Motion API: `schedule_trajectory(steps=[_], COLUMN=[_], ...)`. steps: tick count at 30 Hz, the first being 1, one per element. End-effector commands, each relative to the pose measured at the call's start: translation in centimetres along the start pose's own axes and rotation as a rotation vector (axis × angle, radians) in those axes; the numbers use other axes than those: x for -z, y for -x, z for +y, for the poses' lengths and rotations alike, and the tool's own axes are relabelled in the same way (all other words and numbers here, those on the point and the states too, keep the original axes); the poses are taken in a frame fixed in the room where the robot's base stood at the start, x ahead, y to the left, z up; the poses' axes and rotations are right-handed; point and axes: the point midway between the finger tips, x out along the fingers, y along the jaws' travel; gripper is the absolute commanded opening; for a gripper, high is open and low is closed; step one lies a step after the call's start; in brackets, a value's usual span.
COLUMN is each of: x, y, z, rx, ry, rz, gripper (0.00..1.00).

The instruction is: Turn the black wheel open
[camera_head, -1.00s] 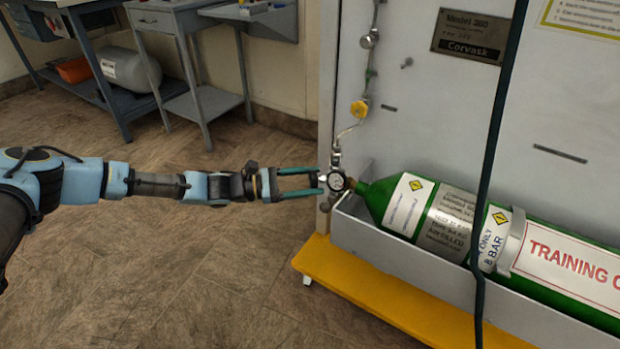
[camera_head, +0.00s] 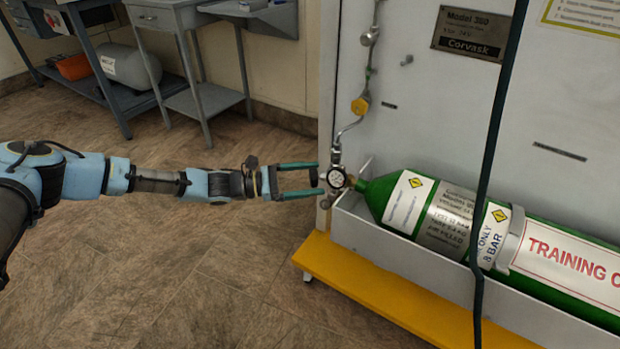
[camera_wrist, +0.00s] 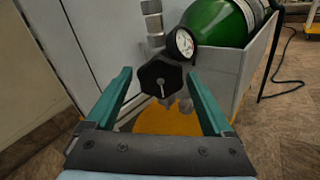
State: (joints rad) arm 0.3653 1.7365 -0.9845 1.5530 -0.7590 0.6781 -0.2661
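The black wheel (camera_wrist: 161,77) is a faceted knob with a pale mark on its face. In the wrist view it lies between and just beyond the fingertips of my gripper (camera_wrist: 160,84). The gripper is open, with a finger on each side of the wheel and gaps showing. In the head view my gripper (camera_head: 318,180) reaches in from the left, fingers spread, its tips close to the valve. The round gauge (camera_head: 337,178) sits at the neck of the green cylinder (camera_head: 377,196); the gauge (camera_wrist: 183,42) is just up and right of the wheel in the wrist view. The wheel is hard to make out in the head view.
The cylinder lies in a grey trough (camera_head: 385,247) above a yellow base (camera_head: 375,290). A dark hose (camera_head: 482,200) hangs in front of the cylinder. Floor at left is free.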

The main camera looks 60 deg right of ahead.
Motion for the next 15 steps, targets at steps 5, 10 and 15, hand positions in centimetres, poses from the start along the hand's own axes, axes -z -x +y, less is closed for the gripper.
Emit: schedule_trajectory(steps=[5, 10, 15], x=[-0.1, -0.1, -0.1], y=[-0.1, 0.2, 2.4], z=[0.0, 0.0, 0.1], rx=[0.001, 0.0, -0.001], ry=[-0.001, -0.001, -0.002], rz=[-0.001, -0.001, -0.001], gripper=[0.93, 0.93, 0.93])
